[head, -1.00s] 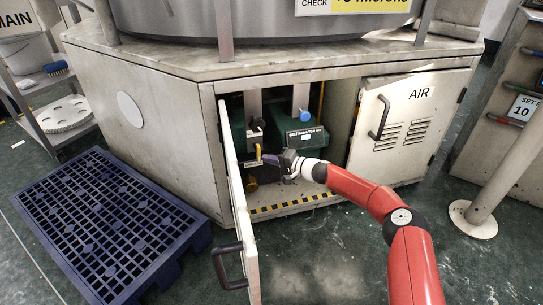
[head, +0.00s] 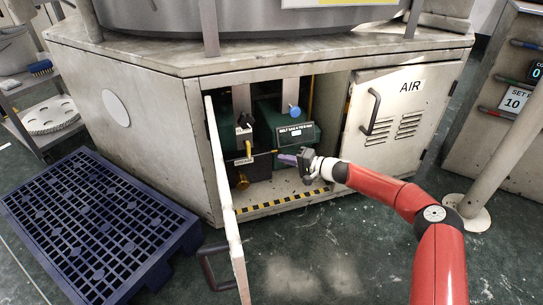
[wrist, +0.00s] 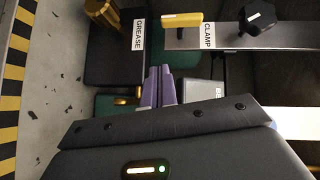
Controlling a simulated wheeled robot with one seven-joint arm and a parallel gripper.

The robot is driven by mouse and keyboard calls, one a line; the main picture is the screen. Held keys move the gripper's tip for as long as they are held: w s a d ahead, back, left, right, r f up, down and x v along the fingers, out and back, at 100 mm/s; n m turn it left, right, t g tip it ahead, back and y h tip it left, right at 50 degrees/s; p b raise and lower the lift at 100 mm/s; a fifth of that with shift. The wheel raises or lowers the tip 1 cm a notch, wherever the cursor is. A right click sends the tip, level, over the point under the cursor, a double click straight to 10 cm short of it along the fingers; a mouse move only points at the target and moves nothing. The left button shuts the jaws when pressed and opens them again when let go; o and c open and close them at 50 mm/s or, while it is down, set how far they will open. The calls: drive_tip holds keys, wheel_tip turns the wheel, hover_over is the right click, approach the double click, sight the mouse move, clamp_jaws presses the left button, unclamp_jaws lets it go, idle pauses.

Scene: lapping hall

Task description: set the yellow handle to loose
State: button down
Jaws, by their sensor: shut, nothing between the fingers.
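The yellow handle (head: 248,149) sits inside the open cabinet, on an upright grey bar below a black knob (head: 243,121). In the head view it stands roughly upright, in line with the bar. The wrist view shows the handle (wrist: 181,19) beside a CLAMP label (wrist: 208,36); this view is turned sideways. No mark for loose is readable. My gripper (head: 284,158) is in front of the cabinet opening, to the right of the handle and clear of it. Its purple fingers (wrist: 158,86) are shut and empty.
A brass knob (wrist: 102,12) stands by a GREASE label (wrist: 138,34), below the handle. The open cabinet door (head: 226,200) stands at the left of the opening. The AIR door (head: 397,115) is closed on the right. A blue pallet (head: 95,215) lies on the floor at left.

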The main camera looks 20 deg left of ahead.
drive_tip(key=shift+s+d, duration=0.15)
drive_tip(key=shift+d, duration=1.85)
